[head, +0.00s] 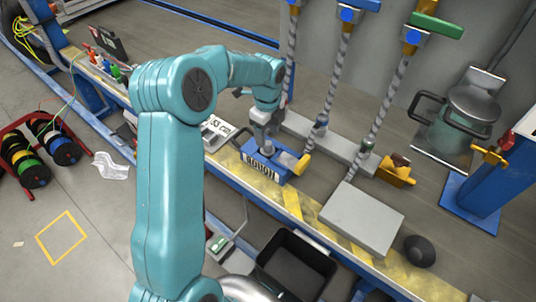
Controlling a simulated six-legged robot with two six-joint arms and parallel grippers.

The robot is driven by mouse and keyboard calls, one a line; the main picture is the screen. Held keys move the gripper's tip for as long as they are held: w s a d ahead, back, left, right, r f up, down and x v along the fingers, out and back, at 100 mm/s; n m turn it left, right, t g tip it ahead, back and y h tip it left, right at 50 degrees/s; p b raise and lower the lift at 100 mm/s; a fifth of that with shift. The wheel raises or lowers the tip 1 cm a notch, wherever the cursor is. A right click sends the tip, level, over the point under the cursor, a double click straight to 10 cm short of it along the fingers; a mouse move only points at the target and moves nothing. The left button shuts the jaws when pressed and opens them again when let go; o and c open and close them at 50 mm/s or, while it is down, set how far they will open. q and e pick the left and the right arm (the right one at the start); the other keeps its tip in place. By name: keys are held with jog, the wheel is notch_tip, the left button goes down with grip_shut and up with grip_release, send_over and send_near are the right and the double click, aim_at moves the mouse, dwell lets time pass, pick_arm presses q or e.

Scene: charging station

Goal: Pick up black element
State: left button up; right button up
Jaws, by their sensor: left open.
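A small black rounded element (420,251) sits at the lower right, on the yellow-marked edge of the bench, just right of a flat grey plate (362,218). My left gripper (266,148) is at the upper middle, pointing down over a blue block with lettering (267,167). It is open, well to the left of the black element and apart from it. Its fingertips are small in the picture, and I cannot tell whether they touch the blue block. My right gripper is not in view.
Several twisted hoses (385,105) hang behind the bench. A metal canister with black handles (465,115) and a blue post (490,175) stand at the right. A black bin (293,265) is below the bench edge. A yellow fitting (396,174) lies behind the grey plate.

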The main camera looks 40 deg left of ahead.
aim_at(268, 142)
pick_arm(q)
jog(key=f+b, duration=0.1)
jog(key=f, duration=0.4)
jog(key=shift+w+a+f+b, duration=0.15)
jog(key=shift+w+f+b, duration=0.1)
jog(key=shift+b, duration=0.15)
jog(key=shift+s+r, duration=0.1)
jog(key=shift+c, duration=1)
grip_shut()
